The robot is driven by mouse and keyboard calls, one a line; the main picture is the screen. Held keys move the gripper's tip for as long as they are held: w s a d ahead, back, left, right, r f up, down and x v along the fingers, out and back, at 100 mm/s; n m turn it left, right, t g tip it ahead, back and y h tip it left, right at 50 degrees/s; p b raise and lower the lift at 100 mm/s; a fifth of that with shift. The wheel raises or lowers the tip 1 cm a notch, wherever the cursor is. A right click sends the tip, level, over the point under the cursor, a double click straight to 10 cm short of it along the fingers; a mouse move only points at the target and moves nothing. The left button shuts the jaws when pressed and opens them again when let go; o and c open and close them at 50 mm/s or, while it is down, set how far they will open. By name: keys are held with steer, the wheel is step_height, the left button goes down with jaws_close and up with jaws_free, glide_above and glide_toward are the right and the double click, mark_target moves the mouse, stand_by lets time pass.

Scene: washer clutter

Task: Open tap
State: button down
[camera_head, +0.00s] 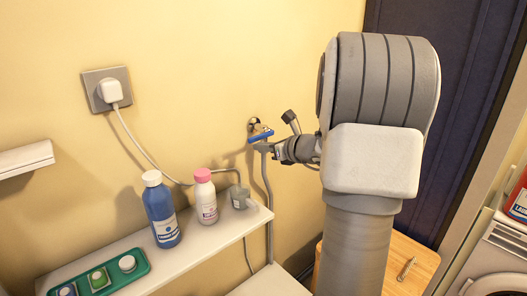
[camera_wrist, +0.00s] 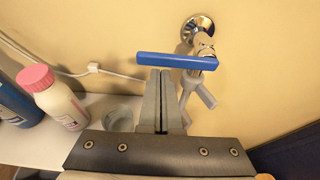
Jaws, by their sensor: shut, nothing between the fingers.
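The tap is on the yellow wall, with a round chrome flange and a blue lever handle (camera_head: 261,135). In the wrist view the blue handle (camera_wrist: 177,61) lies crosswise, with the chrome tap body (camera_wrist: 204,44) behind its right end and a grey hose connector below. My gripper (camera_wrist: 160,73) is shut and empty; its fingertips are just below the middle of the handle in that view. I cannot tell whether they touch it. In the head view my gripper (camera_head: 277,150) is at the tap, its tips partly hidden.
A white shelf (camera_head: 215,236) below left holds a blue bottle (camera_head: 161,212), a pink-capped bottle (camera_head: 206,200), a grey cup (camera_head: 240,197) and a green tray (camera_head: 138,262). A plug (camera_head: 110,91) with a hanging cable is on the wall. A wooden surface (camera_head: 417,254) is at lower right.

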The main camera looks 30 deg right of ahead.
steer(key=shift+r, duration=0.1)
stand_by(0.3)
steer(key=shift+r+p, duration=0.15)
steer(key=shift+p, duration=0.4)
